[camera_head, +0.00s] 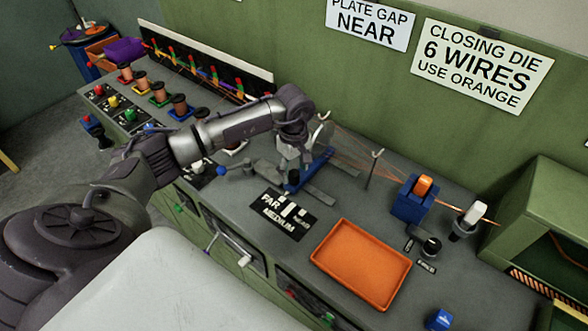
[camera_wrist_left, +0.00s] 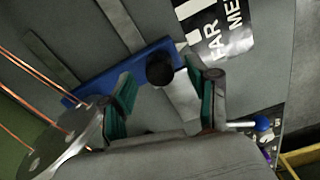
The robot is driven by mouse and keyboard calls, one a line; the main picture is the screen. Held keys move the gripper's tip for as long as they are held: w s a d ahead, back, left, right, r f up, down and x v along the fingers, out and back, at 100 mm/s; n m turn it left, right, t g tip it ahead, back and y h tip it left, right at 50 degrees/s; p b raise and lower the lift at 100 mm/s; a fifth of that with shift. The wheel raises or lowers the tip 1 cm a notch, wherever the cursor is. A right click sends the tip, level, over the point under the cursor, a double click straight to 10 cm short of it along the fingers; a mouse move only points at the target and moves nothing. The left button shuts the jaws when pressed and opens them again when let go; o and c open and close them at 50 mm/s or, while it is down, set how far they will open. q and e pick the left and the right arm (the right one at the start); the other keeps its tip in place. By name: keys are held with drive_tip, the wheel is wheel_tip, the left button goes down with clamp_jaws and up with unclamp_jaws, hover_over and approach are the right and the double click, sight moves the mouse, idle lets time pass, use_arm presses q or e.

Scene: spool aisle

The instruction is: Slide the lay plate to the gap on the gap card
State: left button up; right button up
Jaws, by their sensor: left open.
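The gap card (camera_head: 370,25) on the green wall reads "PLATE GAP NEAR". The lay plate, a grey metal disc (camera_wrist_left: 65,145) with copper wires running into it, shows at lower left in the left wrist view. Next to it is a blue carriage (camera_wrist_left: 95,82) with a black knob (camera_wrist_left: 160,69); the carriage also shows in the head view (camera_head: 315,168). My left gripper (camera_head: 296,168) is low over the carriage. In the left wrist view its open fingers (camera_wrist_left: 160,88) stand either side of the knob; contact cannot be told. My right gripper is not in view.
A black scale card (camera_head: 283,216) reading "FAR" and "MEDIUM" lies in front of the carriage. An orange tray (camera_head: 362,264) is to its right. A thin post (camera_head: 372,168) and a blue holder (camera_head: 412,204) stand behind. Copper wires cross above the bench; spools stand at left.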

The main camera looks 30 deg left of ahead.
use_arm(q)
drive_tip(key=shift+f, duration=0.9)
drive_tip(key=shift+c, duration=0.2)
drive_tip(key=c, duration=0.8)
drive_tip(key=shift+c, duration=1.3)
clamp_jaws()
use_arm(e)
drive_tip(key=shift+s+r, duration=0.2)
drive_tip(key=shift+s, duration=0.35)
